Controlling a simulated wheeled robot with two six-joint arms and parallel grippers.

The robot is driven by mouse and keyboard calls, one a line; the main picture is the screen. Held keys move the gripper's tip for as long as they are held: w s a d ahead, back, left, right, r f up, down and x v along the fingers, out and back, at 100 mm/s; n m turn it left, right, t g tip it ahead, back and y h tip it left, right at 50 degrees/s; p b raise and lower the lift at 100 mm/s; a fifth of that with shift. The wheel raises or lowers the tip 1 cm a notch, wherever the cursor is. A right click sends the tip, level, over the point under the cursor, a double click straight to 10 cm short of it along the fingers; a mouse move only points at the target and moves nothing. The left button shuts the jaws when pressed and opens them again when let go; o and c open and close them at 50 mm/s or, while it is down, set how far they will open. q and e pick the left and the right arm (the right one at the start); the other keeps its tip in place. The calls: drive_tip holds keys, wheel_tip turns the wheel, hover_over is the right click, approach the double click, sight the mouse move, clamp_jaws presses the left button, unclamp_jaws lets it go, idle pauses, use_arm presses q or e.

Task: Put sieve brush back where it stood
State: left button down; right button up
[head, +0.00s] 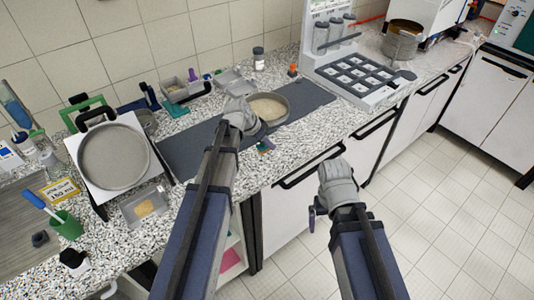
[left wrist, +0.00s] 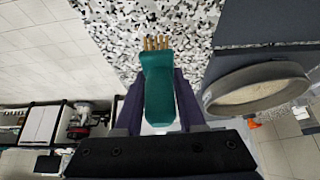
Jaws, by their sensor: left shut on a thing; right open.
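The sieve brush (left wrist: 158,88) has a teal handle and tan bristles. My left gripper (left wrist: 158,105) is shut on its handle, with purple fingers on both sides and the bristles pointing away. In the head view the brush (head: 265,146) shows small and partly hidden by my left gripper, by the front edge of the dark mat. Whether it touches the counter cannot be told. My right gripper (head: 317,209) is open and empty, in front of the cabinet doors and away from the counter top.
A sieve of pale powder (head: 268,106) stands on the dark mat (head: 190,153), right beside my left gripper. A large round pan (head: 113,156) rests on a white stand at left. A green cup (head: 67,225) holds a blue-handled tool. Speckled counter (head: 205,197) is bare in front of the mat.

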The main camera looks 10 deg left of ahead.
sight(267, 150)
use_arm(q)
drive_tip(key=shift+f+b, duration=1.95)
drive_tip(key=shift+r, duration=0.15)
drive_tip(key=c, duration=0.5)
unclamp_jaws()
